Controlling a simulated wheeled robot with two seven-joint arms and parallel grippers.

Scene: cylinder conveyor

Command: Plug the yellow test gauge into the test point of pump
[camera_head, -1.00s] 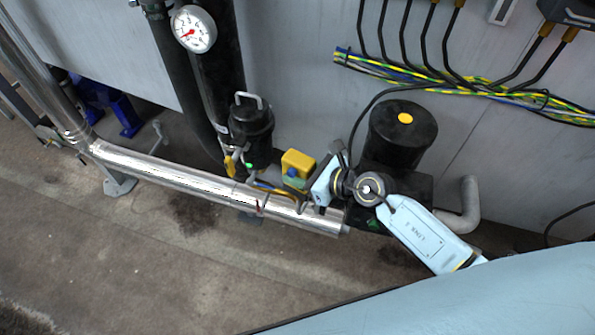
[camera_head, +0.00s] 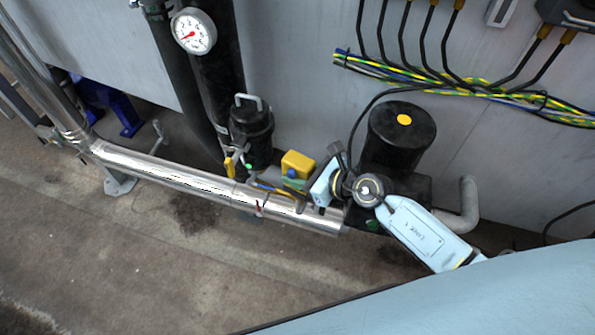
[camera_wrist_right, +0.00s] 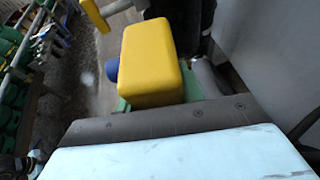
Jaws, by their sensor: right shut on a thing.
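The yellow test gauge (camera_head: 297,162) is a yellow block with a blue knob on its side. It also shows large in the right wrist view (camera_wrist_right: 150,62), above a green part at its base. My right gripper (camera_head: 300,184) is shut on the gauge, just above the shiny pipe. A black canister with a grey handle (camera_head: 252,128) stands to the left of the gauge, with a green dot near its foot. A black motor-like cylinder with a yellow dot (camera_head: 400,140) stands to the right. I cannot tell the test point. My left gripper is not in view.
A shiny metal pipe (camera_head: 165,172) runs along the floor under the gauge. A yellow lever (camera_head: 230,167) sits beside the canister. A dial gauge (camera_head: 194,31) and cables (camera_head: 440,78) are near the grey wall. Open floor lies in front of the pipe.

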